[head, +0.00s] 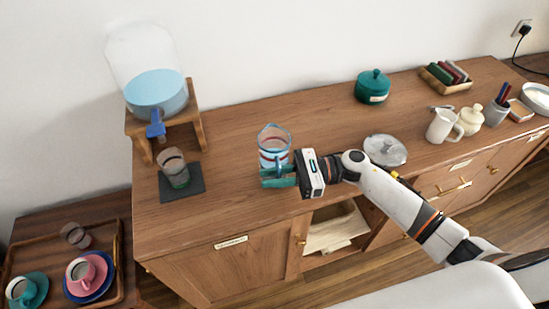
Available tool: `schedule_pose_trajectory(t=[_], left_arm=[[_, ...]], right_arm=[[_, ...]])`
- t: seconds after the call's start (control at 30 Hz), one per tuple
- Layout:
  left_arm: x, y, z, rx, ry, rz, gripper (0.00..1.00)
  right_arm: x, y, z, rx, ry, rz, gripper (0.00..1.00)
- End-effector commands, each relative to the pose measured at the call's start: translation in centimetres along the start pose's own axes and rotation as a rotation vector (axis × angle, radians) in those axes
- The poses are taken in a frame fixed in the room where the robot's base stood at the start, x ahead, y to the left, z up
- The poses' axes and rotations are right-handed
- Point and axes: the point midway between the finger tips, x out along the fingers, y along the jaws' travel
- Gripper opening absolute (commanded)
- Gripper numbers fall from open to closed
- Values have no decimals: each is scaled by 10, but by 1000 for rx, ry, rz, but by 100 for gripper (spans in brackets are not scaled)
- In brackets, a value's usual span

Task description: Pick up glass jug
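The glass jug (274,141) is clear with blue and red bands. It stands upright on the wooden sideboard (225,205), left of my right gripper. My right gripper (275,176) comes in from the right at the jug's lower part, with its teal fingers pointing left. The fingers overlap the jug's base and the handle area in this view. I cannot tell whether they are closed on the jug or apart around it. The jug's bottom is partly hidden by the fingers. My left gripper is not in view.
A drink dispenser (155,92) on a wooden stand and a glass (173,168) on a dark coaster are left. A glass lid-like dish (385,150), teal pot (372,86) and cream pitcher (441,126) are right. A cup tray (122,262) sits lower left. Sideboard behind the jug is clear.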

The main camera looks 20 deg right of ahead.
Motion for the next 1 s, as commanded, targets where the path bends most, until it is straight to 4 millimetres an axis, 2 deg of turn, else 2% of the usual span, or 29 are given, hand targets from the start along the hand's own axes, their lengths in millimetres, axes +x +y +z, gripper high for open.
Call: schedule_pose_trajectory(t=[0.1,0.3,0.43,0.87,1.0], left_arm=[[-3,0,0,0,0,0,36],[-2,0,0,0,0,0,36],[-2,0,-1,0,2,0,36],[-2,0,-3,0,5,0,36],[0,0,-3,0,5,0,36]], right_arm=[[6,0,0,-1,-1,1,21],[6,0,1,-1,-1,1,21],[6,0,1,-1,-1,1,0],[6,1,-2,-5,2,1,0],[6,1,-12,-10,2,-1,0]])
